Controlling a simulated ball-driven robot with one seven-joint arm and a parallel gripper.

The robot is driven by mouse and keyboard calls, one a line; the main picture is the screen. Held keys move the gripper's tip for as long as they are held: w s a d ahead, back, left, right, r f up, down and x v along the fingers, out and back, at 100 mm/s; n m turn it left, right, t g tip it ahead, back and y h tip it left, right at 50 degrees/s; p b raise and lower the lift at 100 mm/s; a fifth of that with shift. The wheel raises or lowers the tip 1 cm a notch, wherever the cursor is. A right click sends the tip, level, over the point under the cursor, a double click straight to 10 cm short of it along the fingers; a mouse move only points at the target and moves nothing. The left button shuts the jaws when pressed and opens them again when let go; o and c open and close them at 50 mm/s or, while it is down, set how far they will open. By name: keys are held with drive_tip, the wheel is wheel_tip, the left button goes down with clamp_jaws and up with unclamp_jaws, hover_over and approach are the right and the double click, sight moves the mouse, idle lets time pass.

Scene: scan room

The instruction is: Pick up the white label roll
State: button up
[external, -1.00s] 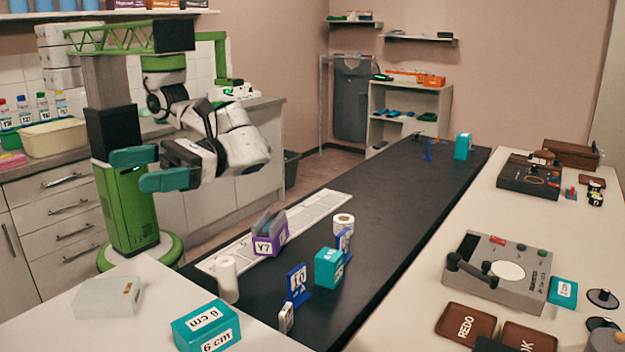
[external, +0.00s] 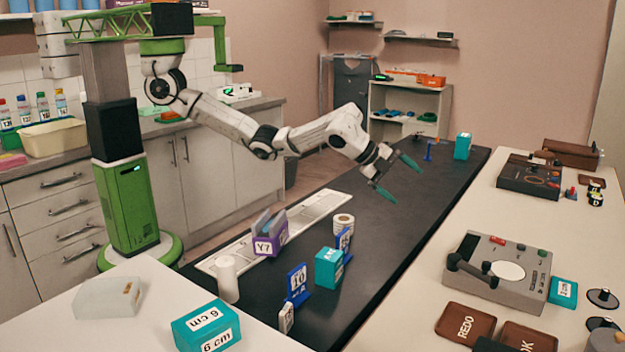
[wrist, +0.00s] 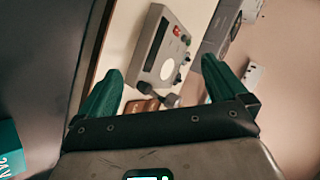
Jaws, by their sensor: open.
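A short white roll with a brownish core (external: 343,222) stands on the dark bench, behind the teal box and beside the purple holder. A taller plain white cylinder (external: 227,280) stands nearer the camera on the left; I cannot tell its exact kind. My gripper (external: 397,179) has green fingers spread apart and empty. It is above the dark bench, beyond and to the right of the short roll, well apart from it. In the wrist view the open fingers (wrist: 162,70) face the grey device, and neither white roll can be made out.
The purple holder (external: 268,240), teal box (external: 328,268) and blue number stands (external: 298,284) crowd the short roll. A grey device (external: 497,270) sits on the right counter; it also shows in the wrist view (wrist: 162,50). The middle of the dark bench (external: 420,215) is clear.

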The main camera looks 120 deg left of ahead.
drive_tip(key=s+a+f+n+g+h, duration=0.25)
drive_tip(key=s+f+g, duration=0.3)
drive_tip(key=s, duration=0.35)
drive_tip(key=g+h+p, duration=0.2)
drive_tip(key=g+h, duration=0.1)
drive_tip(key=g, duration=0.1)
hover_over(344, 218)
drive_tip(key=shift+t, duration=0.25)
drive_tip(key=f, duration=0.7)
drive_tip(key=shift+w, duration=0.2)
drive_tip(key=shift+s+d+f, duration=0.1)
drive_tip(key=shift+f, duration=1.45)
drive_tip(key=shift+s+f, duration=0.1)
drive_tip(key=shift+f, duration=1.45)
drive_tip(key=c, duration=1.2)
